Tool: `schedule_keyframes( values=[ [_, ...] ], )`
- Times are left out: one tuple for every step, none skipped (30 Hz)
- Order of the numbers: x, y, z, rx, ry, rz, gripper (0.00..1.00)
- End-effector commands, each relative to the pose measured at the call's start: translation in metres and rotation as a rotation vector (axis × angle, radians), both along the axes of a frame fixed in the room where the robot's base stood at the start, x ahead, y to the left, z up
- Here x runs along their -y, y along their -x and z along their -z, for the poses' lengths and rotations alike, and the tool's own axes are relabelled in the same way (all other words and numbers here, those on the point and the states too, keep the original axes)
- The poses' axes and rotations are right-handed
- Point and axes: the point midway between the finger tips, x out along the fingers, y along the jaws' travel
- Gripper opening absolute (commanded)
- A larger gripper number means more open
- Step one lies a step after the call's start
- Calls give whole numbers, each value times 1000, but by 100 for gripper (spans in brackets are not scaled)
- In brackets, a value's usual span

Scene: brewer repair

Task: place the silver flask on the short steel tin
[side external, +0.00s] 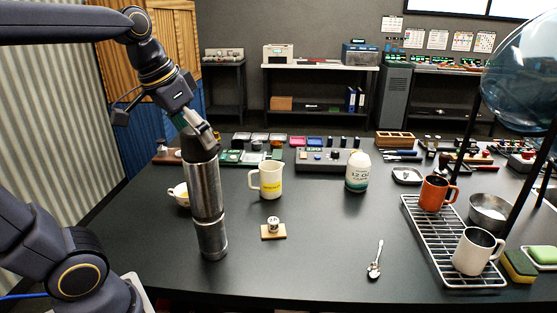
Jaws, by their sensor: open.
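The silver flask (206,188) is a tall steel cylinder with a dark top. It stands about upright, leaning very slightly, directly above the short steel tin (212,240). The tin stands on the black table, and the flask's lower end appears to rest on it; no gap shows between them. My gripper (203,138) is at the flask's dark top, with the arm coming down from the upper left. It is open; its fingers are partly hidden against the dark cap, and I cannot tell whether they touch it.
A white cup (179,194) sits close behind the flask at left. A cream pitcher (268,180), a small weight on a wooden block (273,234) and a white bottle (358,171) stand to the right. A wire rack (426,240) holds mugs.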

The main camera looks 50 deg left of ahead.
Motion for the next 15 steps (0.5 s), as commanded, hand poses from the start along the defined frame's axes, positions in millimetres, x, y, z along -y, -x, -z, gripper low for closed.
schedule_keyframes(
  values=[
    [0, 4, -13, 8, -2, -1, 98],
    [0, 7, -19, 7, -2, -1, 98],
    [0, 10, -28, 7, -2, -1, 98],
    [0, 13, -34, 6, -2, -2, 98],
    [1, 16, -40, 6, -1, -1, 98],
    [1, 19, -48, 6, -2, -2, 98],
    [1, 21, -53, 5, -1, -1, 98],
    [1, 23, -58, 4, 0, -2, 98],
    [1, 26, -63, 4, 0, -2, 98],
    [1, 27, -67, 3, 0, -2, 98],
    [1, 29, -70, 3, 0, -2, 98],
    [1, 30, -74, 3, 0, -2, 98],
    [1, 31, -76, 2, 0, -2, 98],
    [2, 32, -78, 1, 1, -2, 98],
    [2, 33, -79, 1, 1, -2, 98]
  ],
)
